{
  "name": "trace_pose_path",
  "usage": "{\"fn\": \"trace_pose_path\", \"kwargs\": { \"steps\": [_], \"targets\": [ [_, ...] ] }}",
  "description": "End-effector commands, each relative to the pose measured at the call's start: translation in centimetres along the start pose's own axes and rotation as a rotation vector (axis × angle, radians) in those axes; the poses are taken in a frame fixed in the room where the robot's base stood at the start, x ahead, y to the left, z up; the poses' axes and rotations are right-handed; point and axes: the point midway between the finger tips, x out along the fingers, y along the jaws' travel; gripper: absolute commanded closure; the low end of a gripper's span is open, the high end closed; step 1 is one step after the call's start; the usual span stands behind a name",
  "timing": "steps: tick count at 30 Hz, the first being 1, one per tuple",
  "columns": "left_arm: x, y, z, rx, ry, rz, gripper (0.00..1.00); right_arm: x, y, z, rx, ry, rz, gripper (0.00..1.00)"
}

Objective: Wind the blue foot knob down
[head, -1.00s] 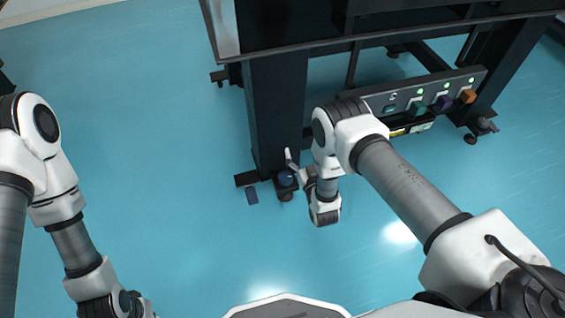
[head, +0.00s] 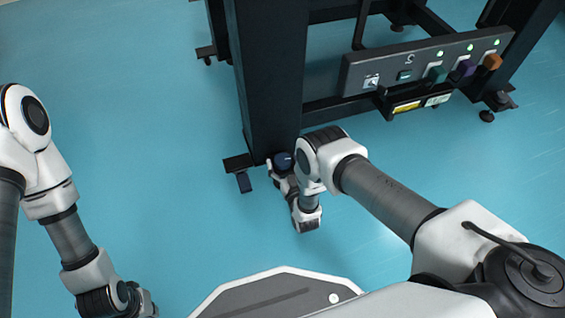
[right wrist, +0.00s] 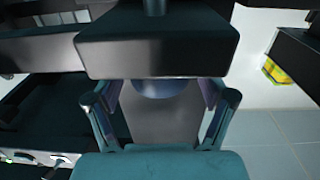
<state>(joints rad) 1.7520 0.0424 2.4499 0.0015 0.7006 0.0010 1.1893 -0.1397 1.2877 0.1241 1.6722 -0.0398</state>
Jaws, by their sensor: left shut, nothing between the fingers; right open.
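The blue foot knob (head: 283,161) sits low at the near foot of the dark table leg, with a small pale mark on it. In the right wrist view the knob (right wrist: 160,88) shows as a rounded blue shape under a dark block, partly hidden by it. My right gripper (head: 280,176) is low at the knob. Its fingers (right wrist: 160,103) are open, one on each side of the knob; I cannot tell whether they touch it. My left gripper (head: 146,302) is at the lower left, away from the table, shut and partly cut off by the frame edge.
The table leg (head: 268,70) rises right behind the knob. A control panel (head: 425,75) with coloured switches and green lights hangs to the right. The blue floor (head: 150,150) is clear on the left.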

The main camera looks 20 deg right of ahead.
Motion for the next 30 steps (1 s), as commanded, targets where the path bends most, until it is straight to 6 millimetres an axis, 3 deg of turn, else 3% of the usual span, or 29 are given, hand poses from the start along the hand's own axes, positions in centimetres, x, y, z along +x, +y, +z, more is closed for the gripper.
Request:
{"fn": "trace_pose_path", "kwargs": {
  "steps": [9,10,12,15,30],
  "targets": [
    [0.38,-0.02,-0.07,-0.001,0.002,0.000,1.00,0.94,0.02,-0.08,0.000,-0.001,0.000,0.18],
    [0.37,-0.02,-0.07,-0.001,0.002,0.000,1.00,0.93,0.02,-0.08,0.000,-0.001,0.000,0.25],
    [0.38,-0.02,-0.07,-0.001,0.002,0.000,1.00,0.92,0.02,-0.07,0.000,-0.001,0.000,0.50],
    [0.38,-0.02,-0.06,-0.001,0.002,0.000,1.00,0.92,0.02,-0.07,0.000,-0.001,0.000,0.79],
    [0.32,-0.02,-0.04,-0.001,0.001,0.000,1.00,0.97,-0.07,-0.11,0.001,0.001,0.074,0.79]
  ]
}}
